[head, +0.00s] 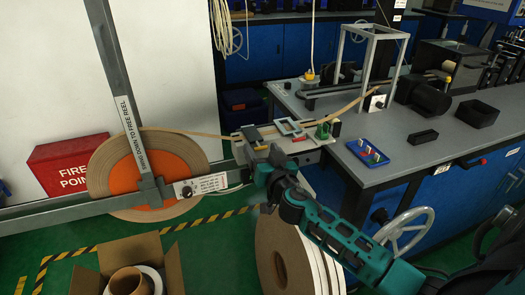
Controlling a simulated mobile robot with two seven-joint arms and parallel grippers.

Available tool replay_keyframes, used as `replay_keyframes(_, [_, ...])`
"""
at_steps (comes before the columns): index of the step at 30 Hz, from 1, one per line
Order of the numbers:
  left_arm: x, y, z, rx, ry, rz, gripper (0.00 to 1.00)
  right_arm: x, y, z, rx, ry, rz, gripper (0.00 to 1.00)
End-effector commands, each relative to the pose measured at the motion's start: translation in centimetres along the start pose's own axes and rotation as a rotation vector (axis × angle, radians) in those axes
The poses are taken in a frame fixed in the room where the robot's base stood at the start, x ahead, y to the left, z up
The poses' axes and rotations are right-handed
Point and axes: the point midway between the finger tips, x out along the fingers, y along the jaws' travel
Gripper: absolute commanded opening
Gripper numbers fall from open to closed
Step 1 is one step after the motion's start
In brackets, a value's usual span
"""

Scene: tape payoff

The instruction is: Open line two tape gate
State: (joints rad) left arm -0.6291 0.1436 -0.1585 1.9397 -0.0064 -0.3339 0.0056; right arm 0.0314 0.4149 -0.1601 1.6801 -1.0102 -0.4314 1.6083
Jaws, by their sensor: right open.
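A pale guide plate (305,146) sits at the left end of the grey bench, with the paper tape (196,134) running onto it from the large reel. On the plate are a grey open frame (287,126), which looks like the tape gate, and a green block (323,131). A dark part with a yellow edge (251,136) stands at the plate's left. My right gripper (262,155) is open at the plate's near left edge, just below that dark part. Its fingertips are small and partly hidden, and I cannot tell whether they touch anything. My left gripper is out of view.
The tape reel (105,172) hangs left behind a grey post labelled about freeing the reel. A switch box (200,186) is on the rail. A handwheel (404,231) and spare rolls (285,255) stand below the bench. A blue tray (367,152) lies right of the plate.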

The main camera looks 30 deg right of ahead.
Motion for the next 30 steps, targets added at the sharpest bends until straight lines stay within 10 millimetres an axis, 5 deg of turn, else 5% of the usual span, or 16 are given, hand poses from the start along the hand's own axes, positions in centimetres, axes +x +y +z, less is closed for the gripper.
replay_keyframes(9, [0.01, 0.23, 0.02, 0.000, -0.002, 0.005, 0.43, 0.21, 0.00, 0.02, -0.001, 0.000, 0.000, 0.69])
replay_keyframes(30, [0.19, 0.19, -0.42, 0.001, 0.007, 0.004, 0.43, 0.17, -0.05, 0.04, -0.001, -0.001, -0.001, 0.02])
